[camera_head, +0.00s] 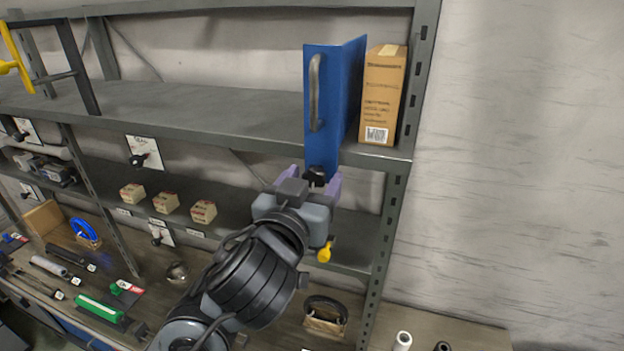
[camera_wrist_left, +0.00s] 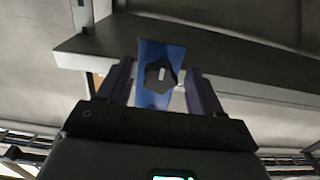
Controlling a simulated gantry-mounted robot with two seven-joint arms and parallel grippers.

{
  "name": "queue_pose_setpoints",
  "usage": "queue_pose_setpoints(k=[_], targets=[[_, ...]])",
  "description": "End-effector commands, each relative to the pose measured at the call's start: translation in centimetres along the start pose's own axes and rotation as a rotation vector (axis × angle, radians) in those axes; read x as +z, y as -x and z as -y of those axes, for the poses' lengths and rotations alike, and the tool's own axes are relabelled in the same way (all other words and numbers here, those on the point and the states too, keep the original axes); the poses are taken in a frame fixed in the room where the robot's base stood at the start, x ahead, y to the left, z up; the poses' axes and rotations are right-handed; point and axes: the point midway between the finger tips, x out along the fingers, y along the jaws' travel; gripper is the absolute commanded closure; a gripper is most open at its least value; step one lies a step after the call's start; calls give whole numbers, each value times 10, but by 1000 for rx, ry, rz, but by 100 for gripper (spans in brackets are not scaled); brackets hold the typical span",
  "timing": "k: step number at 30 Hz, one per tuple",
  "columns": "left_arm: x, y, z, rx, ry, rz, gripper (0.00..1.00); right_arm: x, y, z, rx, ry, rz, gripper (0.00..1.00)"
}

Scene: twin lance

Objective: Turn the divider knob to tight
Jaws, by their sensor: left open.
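The blue divider (camera_head: 335,95) stands upright on the upper shelf, with a grey handle (camera_head: 315,92) on its front face. The black divider knob (camera_head: 315,175) sits at the divider's lower front end, at the shelf edge. In the left wrist view the knob (camera_wrist_left: 160,77) shows as a dark lobed shape with a short, near-upright white mark, in front of the blue plate (camera_wrist_left: 150,98). My left gripper (camera_head: 317,180) is open, its purple fingers on either side of the knob. In the wrist view, gaps show between the fingers and the knob. My right gripper is out of view.
A cardboard box (camera_head: 383,95) stands right of the divider on the upper shelf (camera_head: 215,112). Small boxes (camera_head: 167,203) sit on the shelf below. A yellow knob (camera_head: 324,253) hangs under my gripper. The wall at right is bare.

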Motion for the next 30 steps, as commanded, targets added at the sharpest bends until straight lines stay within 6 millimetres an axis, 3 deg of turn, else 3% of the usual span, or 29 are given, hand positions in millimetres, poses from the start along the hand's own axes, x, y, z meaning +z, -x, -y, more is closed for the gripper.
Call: queue_pose_setpoints(k=[7, 18, 30], targets=[[0, 0, 0, 0, 0, 0, 37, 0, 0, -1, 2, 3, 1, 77], [0, 0, 0, 0, 1, 0, 90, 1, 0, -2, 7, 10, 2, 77], [0, 0, 1, 0, -86, -1, 90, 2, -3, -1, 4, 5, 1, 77]])
